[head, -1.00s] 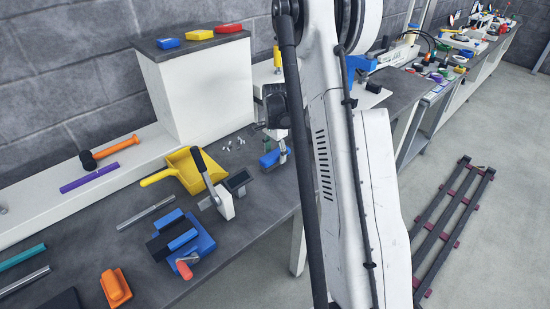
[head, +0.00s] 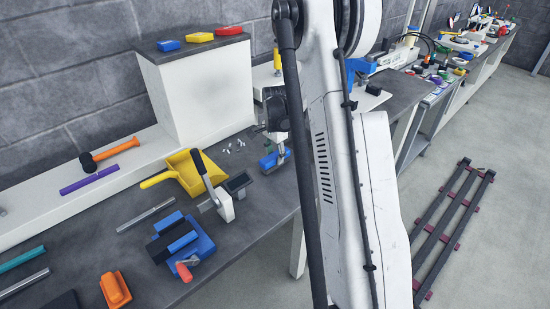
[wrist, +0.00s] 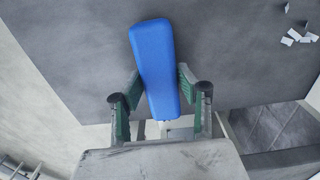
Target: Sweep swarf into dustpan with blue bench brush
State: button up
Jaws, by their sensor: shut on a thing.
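The blue bench brush (head: 270,162) is held by my gripper (head: 281,151) over the dark bench top, near its right edge. In the wrist view the brush (wrist: 154,60) sits between the two green-padded fingers of my gripper (wrist: 158,82), slightly tilted. I cannot tell whether its bristles touch the bench. The swarf (head: 233,146) is several small pale bits on the bench, left of the brush; it shows at the upper right of the wrist view (wrist: 298,37). The yellow dustpan (head: 186,172) lies farther left, its handle pointing left, its open side toward the swarf.
A grey-handled white and dark device (head: 224,205) stands in front of the dustpan. A blue vise-like fixture (head: 195,253) is nearer the front. A white box (head: 205,92) stands behind the swarf. The bench between swarf and brush is clear.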

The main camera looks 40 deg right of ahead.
aim_at(275, 155)
jog(key=shift+r, duration=0.55)
notch_tip(275, 155, up, 2)
jog(key=shift+r, duration=0.25)
jog(key=s+a+r+b, duration=0.1)
jog(key=a+r, duration=0.6)
jog(key=a, duration=0.4)
jog(key=shift+s+a+r+b, duration=0.15)
jog(key=shift+a+b, duration=0.15)
jog(key=shift+b, duration=0.05)
jog(key=o, duration=0.5)
jog(key=c, duration=0.3)
jog(key=shift+c, duration=0.2)
